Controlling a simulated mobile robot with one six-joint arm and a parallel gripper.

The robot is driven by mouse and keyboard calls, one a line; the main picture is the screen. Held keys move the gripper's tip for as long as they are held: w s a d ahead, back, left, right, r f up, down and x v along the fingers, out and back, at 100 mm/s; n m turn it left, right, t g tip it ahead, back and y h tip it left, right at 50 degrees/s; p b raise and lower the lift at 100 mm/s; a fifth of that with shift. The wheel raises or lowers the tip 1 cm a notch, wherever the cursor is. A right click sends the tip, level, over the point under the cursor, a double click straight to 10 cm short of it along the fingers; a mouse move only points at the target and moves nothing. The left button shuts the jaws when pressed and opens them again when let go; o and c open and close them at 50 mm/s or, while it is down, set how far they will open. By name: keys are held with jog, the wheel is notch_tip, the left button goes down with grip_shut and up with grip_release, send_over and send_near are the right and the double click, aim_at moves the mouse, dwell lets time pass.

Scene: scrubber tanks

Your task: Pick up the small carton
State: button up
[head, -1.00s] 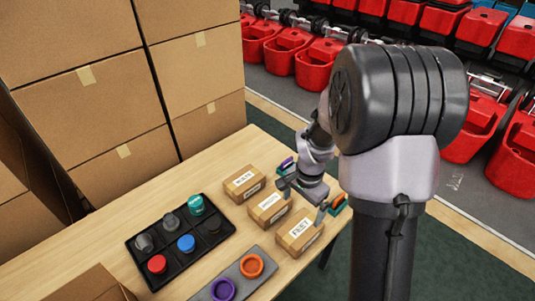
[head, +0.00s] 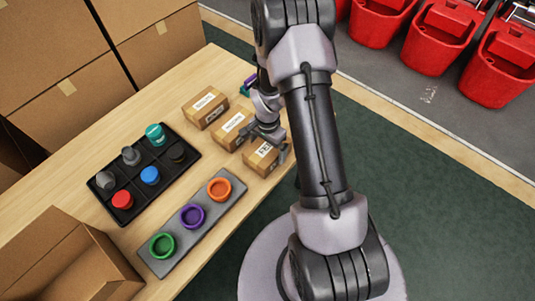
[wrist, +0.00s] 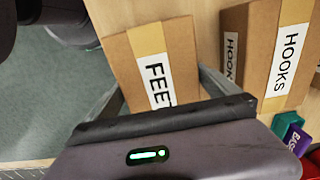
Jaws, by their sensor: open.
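Three small tan cartons stand in a row near the table's far right edge in the head view. The nearest carton (head: 262,160) is labelled FEET in the wrist view (wrist: 128,65). The middle carton (head: 227,136) lies next to it, and a HOOKS carton shows in the wrist view (wrist: 262,40). My gripper (head: 270,141) is at the FEET carton in the head view. In the wrist view its open fingers (wrist: 160,88) appear on either side of this carton. Contact cannot be told, and the gripper body hides the carton's lower part.
A black tray (head: 133,168) holds several coloured jars and caps. A grey strip (head: 208,211) carries green, purple and orange rings. An open cardboard box (head: 50,235) stands at the near left. Small coloured items (wrist: 293,135) lie beyond the cartons. Red buckets stand behind.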

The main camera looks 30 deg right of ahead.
notch_tip(320, 180, down, 2)
jog(key=shift+f, duration=0.2)
jog(key=shift+r, duration=0.15)
jog(key=shift+c, duration=1.1)
jog(key=c, duration=1.1)
